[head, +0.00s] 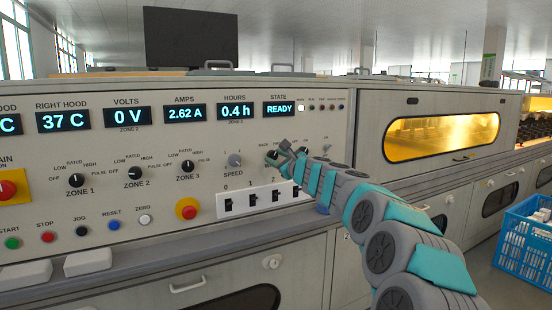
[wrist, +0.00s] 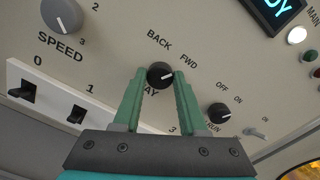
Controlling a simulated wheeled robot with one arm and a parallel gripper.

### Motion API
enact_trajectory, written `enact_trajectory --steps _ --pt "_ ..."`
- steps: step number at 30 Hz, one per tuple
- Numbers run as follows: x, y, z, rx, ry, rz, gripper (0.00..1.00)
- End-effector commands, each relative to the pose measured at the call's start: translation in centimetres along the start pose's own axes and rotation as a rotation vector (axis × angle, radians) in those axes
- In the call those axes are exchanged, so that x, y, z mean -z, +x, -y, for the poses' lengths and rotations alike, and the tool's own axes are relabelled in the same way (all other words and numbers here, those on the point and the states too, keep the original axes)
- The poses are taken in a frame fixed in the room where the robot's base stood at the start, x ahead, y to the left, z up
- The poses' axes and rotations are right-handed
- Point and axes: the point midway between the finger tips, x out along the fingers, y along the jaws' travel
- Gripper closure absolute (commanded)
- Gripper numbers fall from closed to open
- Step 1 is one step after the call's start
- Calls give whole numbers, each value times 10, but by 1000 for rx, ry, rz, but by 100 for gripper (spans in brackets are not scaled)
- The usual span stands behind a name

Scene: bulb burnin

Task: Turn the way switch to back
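The way switch (wrist: 160,75) is a round black knob with a white pointer line, under the labels BACK and FWD in the wrist view. Its line points to the right and slightly up, toward the FWD side. My gripper (wrist: 160,74) has one green finger on each side of the knob, and both fingertips appear to touch it. In the head view my gripper (head: 284,152) is at the panel below the READY display, and it partly hides the switch. The WAY label is partly covered by the fingers.
The speed knob (wrist: 62,16) is to the left and the OFF/RUN knob (wrist: 219,113) to the right. A small toggle (wrist: 256,132) is further right. White-plated rocker switches (wrist: 77,115) lie below. A blue crate (head: 522,245) stands at far right.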

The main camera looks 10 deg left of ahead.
Motion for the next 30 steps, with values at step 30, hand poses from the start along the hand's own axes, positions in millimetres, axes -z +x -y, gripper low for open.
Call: enact_trajectory --steps 30 --pt "3 0 -3 -2 -171 1 100"
